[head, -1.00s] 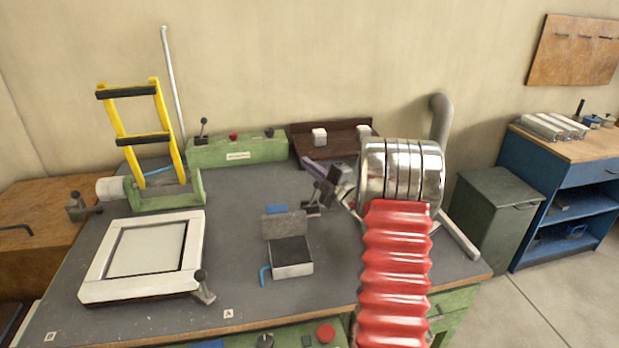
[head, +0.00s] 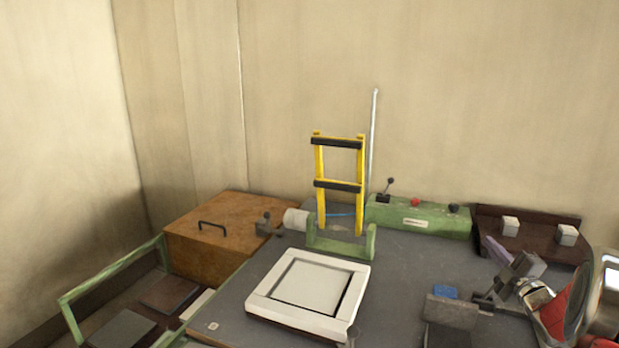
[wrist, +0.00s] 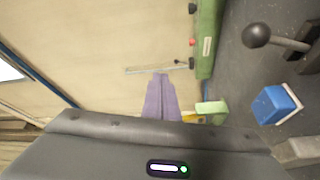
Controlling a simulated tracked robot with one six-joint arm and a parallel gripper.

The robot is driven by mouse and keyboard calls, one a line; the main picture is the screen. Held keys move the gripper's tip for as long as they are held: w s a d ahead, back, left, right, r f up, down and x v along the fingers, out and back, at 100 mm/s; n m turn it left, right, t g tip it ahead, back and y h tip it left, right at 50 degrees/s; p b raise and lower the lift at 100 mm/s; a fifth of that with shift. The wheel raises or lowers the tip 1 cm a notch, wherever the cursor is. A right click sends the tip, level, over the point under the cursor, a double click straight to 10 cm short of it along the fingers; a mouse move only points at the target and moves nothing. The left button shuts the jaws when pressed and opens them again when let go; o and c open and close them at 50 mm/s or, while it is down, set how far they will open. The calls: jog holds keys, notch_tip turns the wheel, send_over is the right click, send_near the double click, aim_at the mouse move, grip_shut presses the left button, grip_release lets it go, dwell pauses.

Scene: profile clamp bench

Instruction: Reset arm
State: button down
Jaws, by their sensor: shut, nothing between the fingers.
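My arm, with a red bellows sleeve and chrome rings, shows at the lower right edge of the head view. My gripper (head: 494,246) has purple fingers and sits above the right part of the grey bench (head: 400,270). In the wrist view the gripper's purple fingers (wrist: 160,78) lie together, with nothing visible between them. Their tips point towards the wall side, near the green control box (head: 420,218), which also shows in the wrist view (wrist: 207,40).
A white frame (head: 257,305) lies on the bench, with a yellow ladder-like guard (head: 361,180) behind it. A dark shelf (head: 530,225) bears two pale blocks. A blue block (wrist: 275,104) and a black-knobbed lever (wrist: 257,35) are near my wrist. A wooden box (head: 210,255) stands left.

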jog(key=s+a+r+m+g+h, duration=0.25)
jog(key=s+a+r+m, duration=0.2)
jog(key=a, duration=0.35)
jog(key=s+a+r+m+g+h, duration=0.1)
jog(key=s+a+r+m+g, duration=0.3)
jog(key=a, duration=0.4)
jog(key=s+a+f+m+g+y, duration=0.2)
jog(key=s+a+f+m+g, duration=0.1)
jog(key=s+a, duration=0.8)
jog(key=s+a+f+m+g+y, duration=0.2)
jog(key=s+a, duration=0.9)
jog(key=s, duration=0.6)
notch_tip(320, 180, down, 4)
jog(key=shift+s+r+m+g, duration=0.3)
jog(key=shift+m+g, duration=0.25)
jog(key=shift+g, duration=0.4)
